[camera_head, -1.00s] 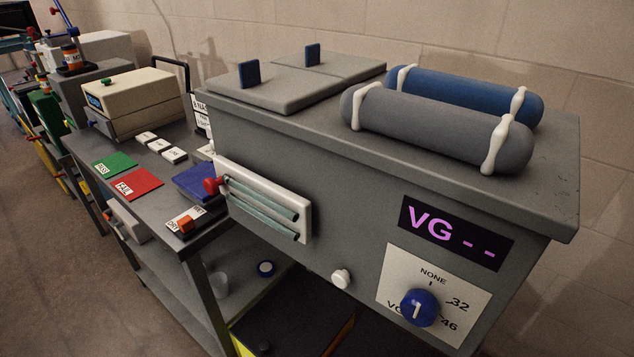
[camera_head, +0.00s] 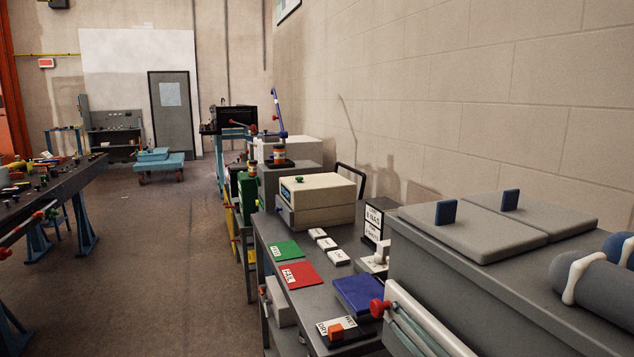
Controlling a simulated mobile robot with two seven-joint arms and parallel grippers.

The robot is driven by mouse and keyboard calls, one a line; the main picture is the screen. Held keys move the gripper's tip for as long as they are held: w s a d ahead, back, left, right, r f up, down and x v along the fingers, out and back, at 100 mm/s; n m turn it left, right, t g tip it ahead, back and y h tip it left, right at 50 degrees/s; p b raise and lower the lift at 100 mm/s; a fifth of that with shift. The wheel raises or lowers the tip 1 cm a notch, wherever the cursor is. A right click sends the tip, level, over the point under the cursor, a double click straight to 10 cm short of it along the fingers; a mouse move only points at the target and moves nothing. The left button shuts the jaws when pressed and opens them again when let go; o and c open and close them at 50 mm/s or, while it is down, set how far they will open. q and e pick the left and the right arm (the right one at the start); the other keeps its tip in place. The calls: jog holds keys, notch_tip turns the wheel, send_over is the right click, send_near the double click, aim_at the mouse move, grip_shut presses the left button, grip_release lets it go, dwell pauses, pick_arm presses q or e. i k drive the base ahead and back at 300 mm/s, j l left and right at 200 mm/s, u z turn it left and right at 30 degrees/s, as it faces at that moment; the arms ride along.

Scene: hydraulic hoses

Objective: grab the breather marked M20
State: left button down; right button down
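I cannot make out any breather marked M20 in the head view. Small parts lie on the dark workbench (camera_head: 62,187) at the left, too small to read. Small white blocks (camera_head: 327,243) sit on the grey side bench (camera_head: 313,258), and their markings are not legible. Neither of my grippers is in view.
A grey cabinet (camera_head: 465,290) with blue-handled lids fills the lower right. Green (camera_head: 285,250) and red (camera_head: 299,274) mats, a blue pad (camera_head: 358,293) and a beige instrument (camera_head: 318,192) are on the side bench. Clear floor (camera_head: 170,260) runs toward a blue cart (camera_head: 160,163) and a door.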

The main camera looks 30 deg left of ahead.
aim_at(252, 164)
jog(key=i+j+u, duration=0.2)
jog(key=j, duration=0.15)
jog(key=i+j+u, duration=0.1)
jog(key=j+u, duration=0.15)
jog(key=i+j+u, duration=0.2)
jog(key=j, duration=0.15)
jog(key=i+j+u, duration=0.25)
jog(key=j+u, duration=0.2)
jog(key=i+j+u, duration=0.75)
jog(key=u, duration=0.15)
jog(key=i+z, duration=0.25)
jog(key=i, duration=1.15)
jog(key=i+z, duration=0.3)
jog(key=i, duration=0.15)
jog(key=i+j+z, duration=0.3)
jog(key=i, duration=0.15)
jog(key=i+j+z, duration=0.3)
jog(key=i, duration=0.15)
jog(key=i+j+z, duration=0.15)
jog(key=z, duration=0.25)
jog(key=i+j+z, duration=0.25)
jog(key=z, duration=0.2)
jog(key=i+j+z, duration=0.15)
jog(key=z, duration=0.25)
jog(key=j+z, duration=0.45)
jog(key=i, duration=0.05)
